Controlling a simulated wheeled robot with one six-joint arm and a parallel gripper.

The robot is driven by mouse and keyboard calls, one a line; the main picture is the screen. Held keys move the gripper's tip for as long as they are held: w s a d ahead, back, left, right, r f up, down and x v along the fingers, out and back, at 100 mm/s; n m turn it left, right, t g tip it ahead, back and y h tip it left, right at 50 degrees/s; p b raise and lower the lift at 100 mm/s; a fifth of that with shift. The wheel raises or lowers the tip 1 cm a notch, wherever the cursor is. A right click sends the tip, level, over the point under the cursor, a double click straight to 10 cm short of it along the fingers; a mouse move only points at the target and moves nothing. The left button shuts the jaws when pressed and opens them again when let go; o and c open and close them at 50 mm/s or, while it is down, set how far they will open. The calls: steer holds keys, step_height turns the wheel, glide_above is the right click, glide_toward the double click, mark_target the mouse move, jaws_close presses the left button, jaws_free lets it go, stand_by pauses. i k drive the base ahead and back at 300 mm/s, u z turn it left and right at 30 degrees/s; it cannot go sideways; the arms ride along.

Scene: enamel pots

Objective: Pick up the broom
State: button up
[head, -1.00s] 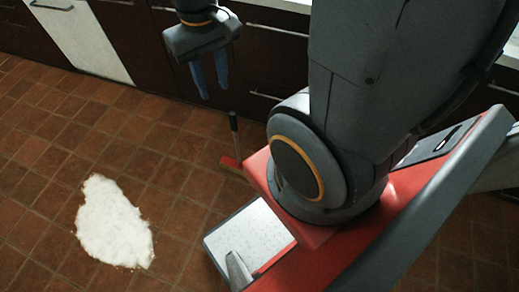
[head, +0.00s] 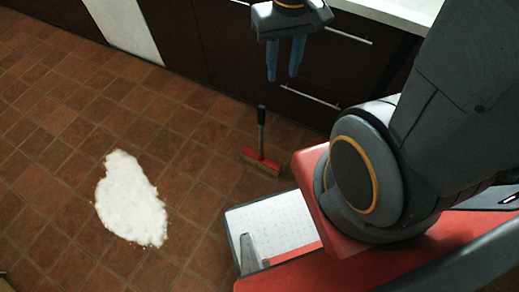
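The broom (head: 261,159) is on the tiled floor, left of my base. It has a red head with pale bristles lying on the floor and a short dark handle (head: 261,117) standing up from it. My gripper (head: 284,77) hangs with its two blue fingers pointing down, above and slightly right of the handle top in the picture. The fingers are apart with nothing between them. The gripper does not appear to touch the broom; its exact height above it is hard to tell.
A pile of white powder (head: 131,200) lies on the floor to the left. Dark cabinets (head: 210,55) with metal handles and a pale counter (head: 400,10) stand behind. A white panel (head: 124,28) is at upper left. Open tiled floor lies between the cabinets and the powder.

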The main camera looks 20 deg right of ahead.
mark_target(256, 158)
steer(key=u, duration=1.75)
steer(key=k, duration=0.4)
steer(key=z, duration=1.5)
